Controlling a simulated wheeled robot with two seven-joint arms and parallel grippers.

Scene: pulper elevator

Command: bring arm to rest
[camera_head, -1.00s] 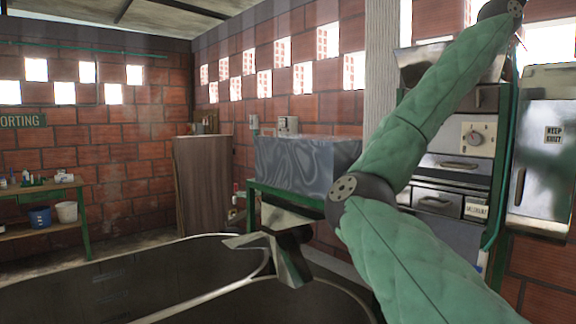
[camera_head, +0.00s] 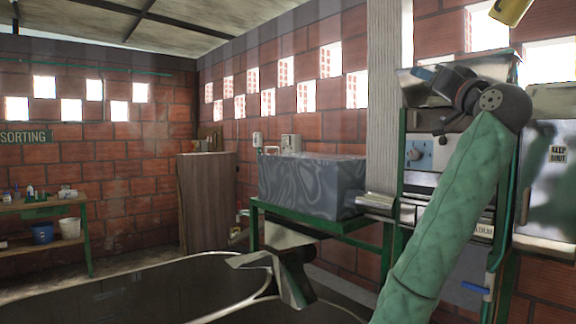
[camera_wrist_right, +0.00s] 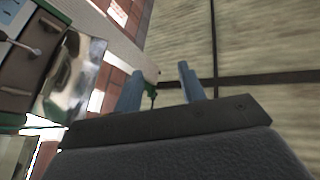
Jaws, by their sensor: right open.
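My right arm (camera_head: 455,210), in a green quilted sleeve, rises from the lower right in the head view to a dark joint. Beyond the joint, my right gripper (camera_head: 440,85) is raised in front of the metal cabinet and is partly hard to make out. In the right wrist view, the two blue-grey fingers of this gripper (camera_wrist_right: 160,70) stand apart with nothing between them. They point up toward the ceiling (camera_wrist_right: 265,50). My left arm and gripper do not show.
The metal cabinet (camera_head: 408,180) stands close behind the right arm, by a pale post (camera_head: 390,100). A grey tank (camera_head: 312,185) sits on a green frame. A metal spout (camera_head: 290,275) hangs over a large dark basin (camera_head: 150,290). A worktable (camera_head: 45,205) stands far left.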

